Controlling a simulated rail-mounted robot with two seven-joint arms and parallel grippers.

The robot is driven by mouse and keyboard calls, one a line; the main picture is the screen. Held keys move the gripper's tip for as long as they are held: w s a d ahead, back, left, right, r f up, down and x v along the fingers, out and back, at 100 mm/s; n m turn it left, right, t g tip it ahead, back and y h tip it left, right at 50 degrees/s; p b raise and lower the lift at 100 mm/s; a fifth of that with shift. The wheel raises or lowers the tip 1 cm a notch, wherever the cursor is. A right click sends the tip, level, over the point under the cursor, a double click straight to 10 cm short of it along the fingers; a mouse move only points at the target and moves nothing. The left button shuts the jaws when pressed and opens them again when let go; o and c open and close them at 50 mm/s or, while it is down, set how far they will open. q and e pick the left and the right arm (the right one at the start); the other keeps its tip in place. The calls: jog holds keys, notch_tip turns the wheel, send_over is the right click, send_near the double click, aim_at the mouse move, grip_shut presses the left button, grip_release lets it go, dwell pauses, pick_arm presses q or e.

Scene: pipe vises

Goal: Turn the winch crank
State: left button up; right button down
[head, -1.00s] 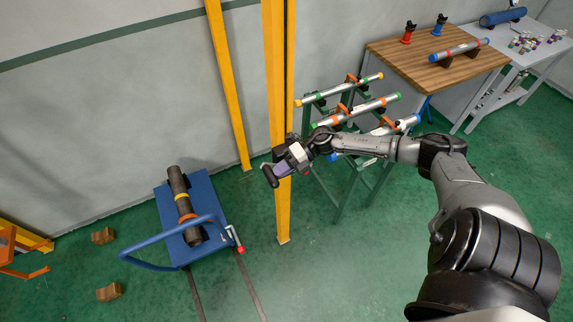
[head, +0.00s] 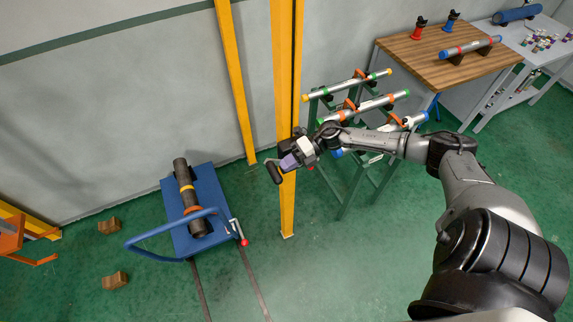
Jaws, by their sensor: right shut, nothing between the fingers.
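My right arm reaches in from the right, and my right gripper (head: 280,167) is in front of the tall yellow post (head: 287,205). It points left and down. The gripper is shut and empty. A purple part and a dark rounded piece (head: 273,172) show at its end. I cannot tell whether the dark piece is a finger or the grip of a crank. No winch crank can be made out clearly; the hand covers that part of the post. My left gripper is out of view.
A blue cart (head: 208,187) with a dark pipe (head: 185,190) and a looped handle stands left of the post. A green rack (head: 350,185) of pipes is close behind my forearm. A wooden bench (head: 425,65) stands at the back right. The floor in front of the post is clear.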

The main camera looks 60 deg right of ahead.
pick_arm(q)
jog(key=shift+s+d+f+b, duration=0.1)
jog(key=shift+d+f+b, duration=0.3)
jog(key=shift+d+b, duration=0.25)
pick_arm(e)
jog(key=v, duration=1.2)
jog(key=shift+d+r, duration=0.2)
jog(key=shift+r, duration=0.15)
